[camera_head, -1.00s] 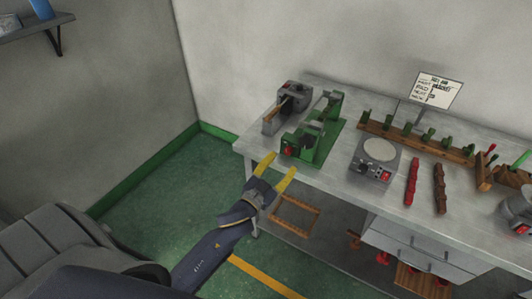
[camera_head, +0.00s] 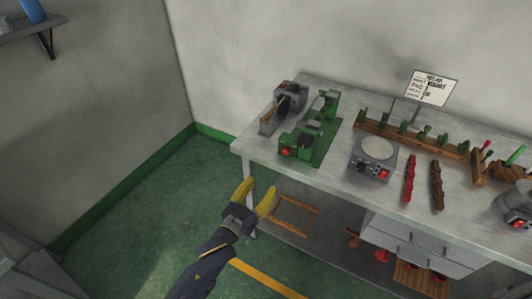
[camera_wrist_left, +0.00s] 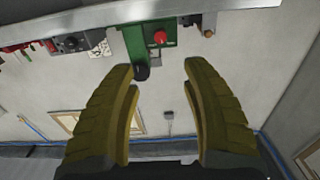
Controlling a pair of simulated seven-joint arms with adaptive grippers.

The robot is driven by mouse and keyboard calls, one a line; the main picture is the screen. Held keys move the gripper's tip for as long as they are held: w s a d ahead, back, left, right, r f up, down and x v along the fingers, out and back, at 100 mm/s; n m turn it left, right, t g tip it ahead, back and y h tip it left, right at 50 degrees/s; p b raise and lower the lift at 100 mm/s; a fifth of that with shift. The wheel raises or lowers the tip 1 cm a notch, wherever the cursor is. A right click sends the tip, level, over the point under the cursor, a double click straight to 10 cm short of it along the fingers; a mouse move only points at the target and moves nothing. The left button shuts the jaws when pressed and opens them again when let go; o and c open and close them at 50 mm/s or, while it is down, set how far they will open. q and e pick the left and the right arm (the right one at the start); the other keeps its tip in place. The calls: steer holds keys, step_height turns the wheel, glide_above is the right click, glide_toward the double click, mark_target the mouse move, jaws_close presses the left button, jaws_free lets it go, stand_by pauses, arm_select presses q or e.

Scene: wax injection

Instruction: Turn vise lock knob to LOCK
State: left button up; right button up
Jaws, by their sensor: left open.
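A green vise-like machine (camera_head: 312,140) stands near the left end of the bench. It has a red knob (camera_head: 286,152) low on its front; any lock marking is too small to read. In the left wrist view the green machine (camera_wrist_left: 134,40) is at the top, with the red knob (camera_wrist_left: 160,37) and a black round knob (camera_wrist_left: 142,73). My left gripper (camera_head: 257,192) has yellow fingers, open and empty. It is in front of the bench's front edge, below and left of the red knob, and apart from it. My right gripper is not in view.
A grey machine (camera_head: 287,98) stands behind and left of the green one. A grey round-topped device (camera_head: 374,158), red and brown strips and a wooden rack (camera_head: 415,140) are to the right. The bench's front edge (camera_head: 300,180) lies between gripper and machine. Floor at left is free.

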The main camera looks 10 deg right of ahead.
mark_target(285, 153)
arm_select(q)
steer(key=x, duration=1.7)
steer(key=shift+w, duration=0.15)
steer(key=shift+c, duration=0.6)
jaws_close()
